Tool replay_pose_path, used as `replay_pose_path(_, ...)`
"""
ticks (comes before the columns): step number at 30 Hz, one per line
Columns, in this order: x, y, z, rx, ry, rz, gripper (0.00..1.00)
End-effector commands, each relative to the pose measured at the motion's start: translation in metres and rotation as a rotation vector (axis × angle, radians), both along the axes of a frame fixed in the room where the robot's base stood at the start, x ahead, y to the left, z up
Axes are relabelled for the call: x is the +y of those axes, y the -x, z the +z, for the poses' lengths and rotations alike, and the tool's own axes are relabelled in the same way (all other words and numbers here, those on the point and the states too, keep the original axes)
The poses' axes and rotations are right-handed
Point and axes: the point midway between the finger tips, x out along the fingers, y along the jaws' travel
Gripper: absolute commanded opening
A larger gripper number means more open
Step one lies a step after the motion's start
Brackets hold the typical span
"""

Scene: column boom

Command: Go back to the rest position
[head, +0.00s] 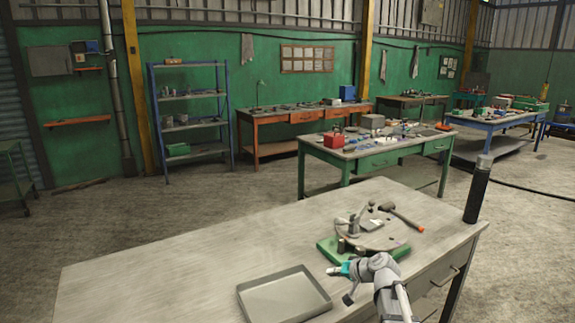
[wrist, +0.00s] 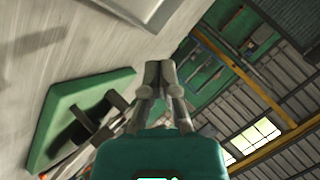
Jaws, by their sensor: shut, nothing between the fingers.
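My gripper (head: 333,270) is over the near workbench, by the left front side of a green-based fixture and to the right of a grey tray. Its fingers are together and empty in the wrist view (wrist: 159,73), where the teal gripper body fills the bottom. The fixture's green base (head: 328,248) carries a round grey plate with small metal parts on it. The base also shows in the wrist view (wrist: 62,108), left of the fingers. I cannot tell the exact gap between fingers and fixture.
The shallow grey tray (head: 284,296) lies empty near the bench's front. A dark upright cylinder (head: 478,192) stands at the bench's right corner. The bench's left part (head: 150,265) is clear.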

Motion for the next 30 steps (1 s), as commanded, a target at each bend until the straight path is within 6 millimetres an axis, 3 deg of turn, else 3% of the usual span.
replay_pose_path(1, 0.007, 0.018, -0.005, 0.038, 0.047, 0.029, 0.00)
replay_pose_path(8, 0.013, 0.083, -0.037, 0.230, 0.288, 0.126, 0.00)
replay_pose_path(18, -0.009, 0.174, -0.057, 0.504, 0.646, 0.171, 0.00)
replay_pose_path(24, -0.023, 0.199, -0.057, 0.591, 0.765, 0.157, 0.00)
replay_pose_path(30, -0.027, 0.204, -0.057, 0.611, 0.791, 0.151, 0.00)
